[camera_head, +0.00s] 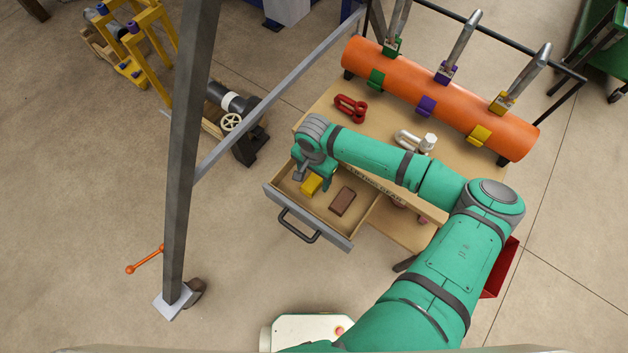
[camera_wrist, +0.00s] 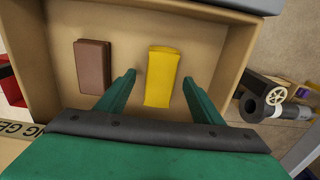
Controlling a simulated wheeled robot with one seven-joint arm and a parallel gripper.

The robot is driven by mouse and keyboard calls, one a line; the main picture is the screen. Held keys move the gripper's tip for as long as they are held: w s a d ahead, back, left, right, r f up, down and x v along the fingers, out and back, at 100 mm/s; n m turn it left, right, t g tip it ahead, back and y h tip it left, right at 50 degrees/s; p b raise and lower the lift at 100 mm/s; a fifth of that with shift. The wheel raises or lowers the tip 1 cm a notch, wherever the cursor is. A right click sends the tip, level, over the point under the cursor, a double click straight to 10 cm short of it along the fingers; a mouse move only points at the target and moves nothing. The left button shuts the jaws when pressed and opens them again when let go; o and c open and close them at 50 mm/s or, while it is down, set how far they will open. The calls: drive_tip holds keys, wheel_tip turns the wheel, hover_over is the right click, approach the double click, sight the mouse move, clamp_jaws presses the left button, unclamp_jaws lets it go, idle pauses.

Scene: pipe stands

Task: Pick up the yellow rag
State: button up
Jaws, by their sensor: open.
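The yellow rag (camera_head: 311,185) is a small folded block lying in an open drawer (camera_head: 341,240), left of a brown block (camera_head: 342,201). In the wrist view the yellow rag (camera_wrist: 162,76) lies on the drawer floor between my gripper's fingers, beyond their tips or level with them; I cannot tell the height gap. My gripper (camera_wrist: 157,82) is open and empty, with one green finger on each side of the rag. In the head view my gripper (camera_head: 318,178) is over the drawer's back left part, and my arm hides some of it.
The brown block (camera_wrist: 93,68) lies just left of my left finger in the wrist view. On the table are a red tool (camera_head: 350,108), a white object (camera_head: 418,141) and an orange pipe (camera_head: 440,98). A grey post (camera_head: 190,150) stands left.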

sight(314, 180)
drive_tip(key=c, duration=1.1)
drive_tip(key=shift+r, duration=0.15)
drive_tip(key=shift+r, duration=0.25)
wheel_tip(314, 180, up, 2)
drive_tip(key=shift+r, duration=0.1)
drive_tip(key=shift+s+d+r, duration=1.25)
drive_tip(key=shift+s+r, duration=0.4)
drive_tip(key=shift+s, duration=0.3)
drive_tip(key=shift+s+d+r, duration=1.3)
drive_tip(key=shift+s+r, duration=0.4)
drive_tip(key=shift+s, duration=0.25)
drive_tip(key=shift+s+d+r, duration=1.25)
drive_tip(key=shift+s+r, duration=0.4)
drive_tip(key=shift+s, duration=0.3)
